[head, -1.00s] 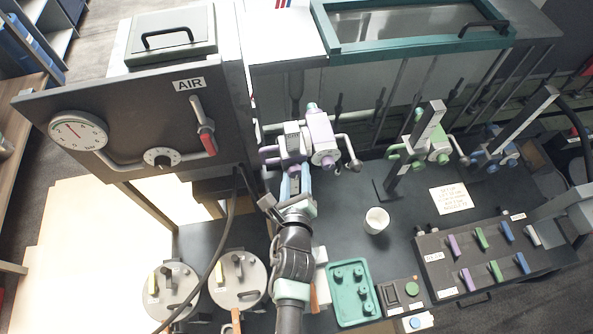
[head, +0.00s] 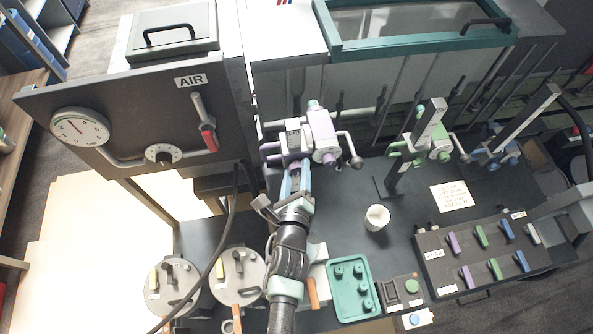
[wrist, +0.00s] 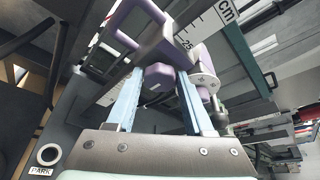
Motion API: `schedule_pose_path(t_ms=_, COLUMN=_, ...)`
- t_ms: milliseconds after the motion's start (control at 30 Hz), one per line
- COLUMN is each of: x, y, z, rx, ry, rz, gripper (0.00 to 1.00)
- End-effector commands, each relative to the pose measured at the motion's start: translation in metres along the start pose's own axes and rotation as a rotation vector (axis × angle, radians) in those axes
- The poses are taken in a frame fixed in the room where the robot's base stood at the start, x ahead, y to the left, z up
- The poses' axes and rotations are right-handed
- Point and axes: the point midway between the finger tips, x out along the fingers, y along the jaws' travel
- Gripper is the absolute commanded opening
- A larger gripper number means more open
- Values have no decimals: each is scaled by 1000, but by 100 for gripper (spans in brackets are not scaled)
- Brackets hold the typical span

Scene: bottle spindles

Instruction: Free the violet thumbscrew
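The violet thumbscrew (wrist: 156,82) sits at the lower face of the violet carriage (wrist: 140,28), between my fingertips in the wrist view. In the head view my gripper (head: 294,180) reaches up to the violet carriage (head: 321,130) from below. The fingers hide most of the thumbscrew there. The carriage rides on a flat bar with a centimetre scale (wrist: 210,22).
A green carriage (head: 437,147) and a blue carriage (head: 495,155) stand to the right. A crank handle (head: 355,161) sticks out beside the violet carriage. A white cup (head: 377,217), green tray (head: 354,291) and lever panel (head: 485,256) occupy the bench. The AIR panel (head: 130,125) stands left.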

Motion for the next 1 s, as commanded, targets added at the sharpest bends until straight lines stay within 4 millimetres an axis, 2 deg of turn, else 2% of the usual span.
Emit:
schedule_pose_path(t_ms=33, x=0, y=0, z=0, rx=0, ry=0, rz=0, gripper=63)
schedule_pose_path(t_ms=100, x=0, y=0, z=0, rx=1, ry=0, rz=0, gripper=76)
schedule_pose_path(t_ms=133, x=0, y=0, z=0, rx=1, ry=0, rz=0, gripper=79)
schedule_pose_path(t_ms=567, x=-6, y=2, z=1, rx=7, ry=-2, rz=2, gripper=79)
schedule_pose_path(t_ms=767, x=-31, y=4, z=-1, rx=4, ry=-1, rz=4, gripper=79)
schedule_pose_path(t_ms=1000, x=-72, y=3, z=-2, rx=5, ry=0, rz=2, gripper=79)
